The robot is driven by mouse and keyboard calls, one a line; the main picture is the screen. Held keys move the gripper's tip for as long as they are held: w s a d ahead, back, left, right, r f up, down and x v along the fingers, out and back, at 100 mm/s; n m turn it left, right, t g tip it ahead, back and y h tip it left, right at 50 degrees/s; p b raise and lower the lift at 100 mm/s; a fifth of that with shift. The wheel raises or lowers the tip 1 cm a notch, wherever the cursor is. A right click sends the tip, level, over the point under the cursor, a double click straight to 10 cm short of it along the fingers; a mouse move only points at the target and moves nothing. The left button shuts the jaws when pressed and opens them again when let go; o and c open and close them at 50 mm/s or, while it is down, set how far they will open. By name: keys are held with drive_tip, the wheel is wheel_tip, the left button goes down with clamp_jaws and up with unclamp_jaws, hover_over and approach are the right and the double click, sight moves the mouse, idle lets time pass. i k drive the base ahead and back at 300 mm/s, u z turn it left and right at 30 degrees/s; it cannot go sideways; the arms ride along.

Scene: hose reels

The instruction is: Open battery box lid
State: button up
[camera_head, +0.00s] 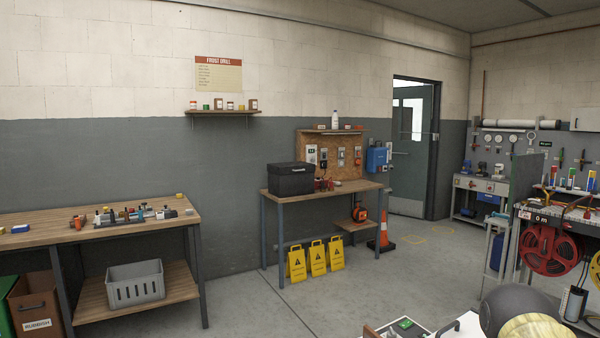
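A black box with a lid (291,179), which looks like the battery box, stands on the left part of a wooden-topped table (348,190) against the back wall. Its lid looks shut, and a small pale mark or handle shows on its front near the top. The box is across the room from me. My gripper is not in view, so nothing of mine is seen near the box.
Yellow floor signs (317,257) stand before the table, with an orange cone (385,233) at its right. A workbench (130,230) stands left. Red hose reels (549,250) are at right. The middle floor (290,308) is clear.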

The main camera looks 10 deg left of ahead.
sight(301, 166)
drive_tip(key=u, duration=0.65)
drive_tip(key=i, duration=5.55)
drive_tip(key=z, duration=1.85)
drive_tip(key=i, duration=1.65)
drive_tip(key=u, duration=0.45)
